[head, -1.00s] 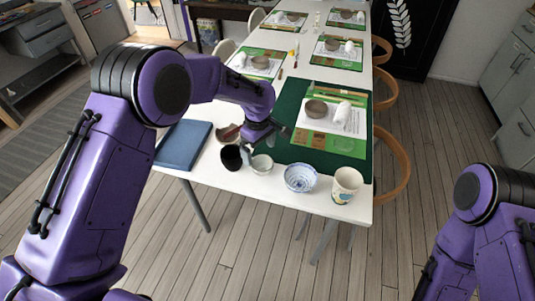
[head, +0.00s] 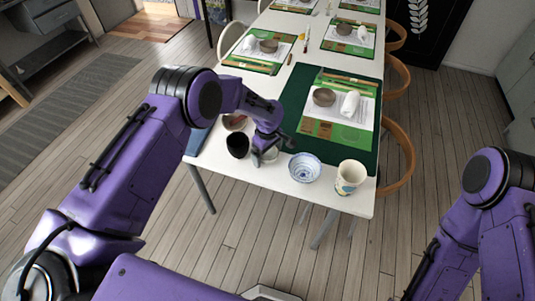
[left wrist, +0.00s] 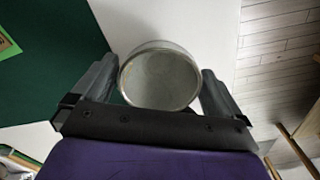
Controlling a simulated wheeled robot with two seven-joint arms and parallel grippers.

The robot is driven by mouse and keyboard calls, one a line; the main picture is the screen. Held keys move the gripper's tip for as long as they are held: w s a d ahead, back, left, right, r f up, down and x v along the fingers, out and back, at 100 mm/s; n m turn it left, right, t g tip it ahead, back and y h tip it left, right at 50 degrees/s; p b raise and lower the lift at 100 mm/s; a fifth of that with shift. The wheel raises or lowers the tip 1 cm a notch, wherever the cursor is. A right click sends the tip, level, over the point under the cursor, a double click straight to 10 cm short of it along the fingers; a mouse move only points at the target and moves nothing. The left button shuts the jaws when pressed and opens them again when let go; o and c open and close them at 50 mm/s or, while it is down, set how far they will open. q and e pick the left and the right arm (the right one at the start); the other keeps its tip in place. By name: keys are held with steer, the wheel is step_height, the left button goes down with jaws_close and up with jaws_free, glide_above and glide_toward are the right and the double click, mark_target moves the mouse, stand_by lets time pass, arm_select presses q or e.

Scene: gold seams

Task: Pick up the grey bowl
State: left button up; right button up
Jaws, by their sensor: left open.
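The small pale grey bowl (head: 270,156) stands on the white table near its front edge, partly hidden by my left gripper (head: 263,148) in the head view. In the left wrist view the grey bowl (left wrist: 158,80) shows its round rim and inside, between the two fingers of my left gripper (left wrist: 158,66). The fingers are open, one on each side of the bowl; whether they touch it cannot be told. My right arm shows at the right of the head view, but its gripper does not.
A black cup (head: 238,146) stands just left of the bowl, with a reddish bowl (head: 234,122) behind it. A blue-white bowl (head: 305,168) and a patterned cup (head: 350,177) stand to the right. A green mat (head: 297,92) bears a brownish-grey bowl (head: 324,97) and a white roll (head: 350,104).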

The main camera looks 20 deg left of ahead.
arm_select(q)
steer(key=c, duration=0.9)
